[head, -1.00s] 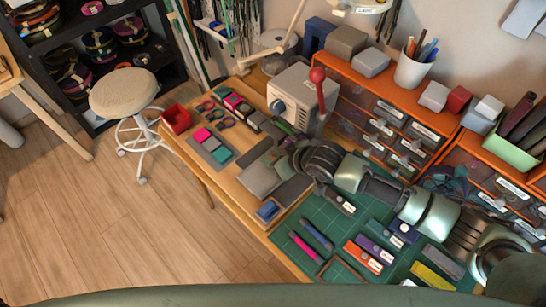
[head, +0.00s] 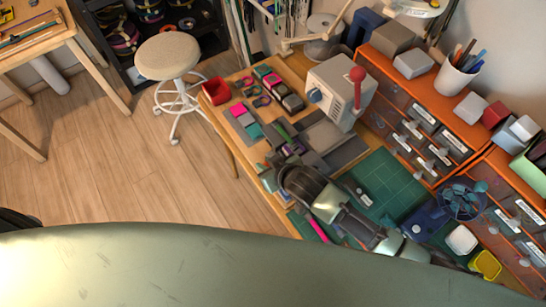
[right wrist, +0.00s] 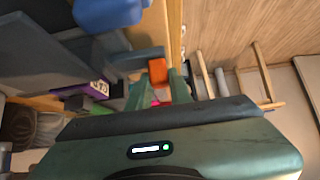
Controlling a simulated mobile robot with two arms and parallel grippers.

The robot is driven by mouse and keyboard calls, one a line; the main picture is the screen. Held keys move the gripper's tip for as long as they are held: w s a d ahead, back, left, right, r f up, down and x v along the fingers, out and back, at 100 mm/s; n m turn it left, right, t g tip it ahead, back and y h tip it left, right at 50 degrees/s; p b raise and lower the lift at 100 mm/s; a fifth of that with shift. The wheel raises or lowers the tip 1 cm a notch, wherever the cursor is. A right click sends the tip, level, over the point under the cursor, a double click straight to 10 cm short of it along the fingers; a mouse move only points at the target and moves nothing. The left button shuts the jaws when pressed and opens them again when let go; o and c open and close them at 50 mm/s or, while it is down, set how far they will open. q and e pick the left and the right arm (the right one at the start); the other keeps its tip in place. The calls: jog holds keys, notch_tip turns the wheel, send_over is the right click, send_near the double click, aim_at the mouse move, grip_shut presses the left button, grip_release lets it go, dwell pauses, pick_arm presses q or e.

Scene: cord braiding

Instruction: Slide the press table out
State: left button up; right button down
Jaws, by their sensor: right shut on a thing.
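The press (head: 340,88), a pale grey box with a red-knobbed lever, stands against the orange drawer unit. A flat grey plate (head: 325,136), which looks like the press table, lies low in front of it. My right gripper (head: 280,129) is left of this plate, over the parts on the workbench. My left gripper is not in view.
A red bin (head: 217,90) and small coloured parts lie left of the press. A green cutting mat (head: 385,180) is at its right, partly under my arm. Orange drawers (head: 420,100) bound the back. A stool (head: 168,56) stands on open floor at left.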

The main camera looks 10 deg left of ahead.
jog(key=shift+s+a, duration=0.1)
jog(key=c, duration=1.3)
grip_release()
jog(key=shift+v, duration=3.9)
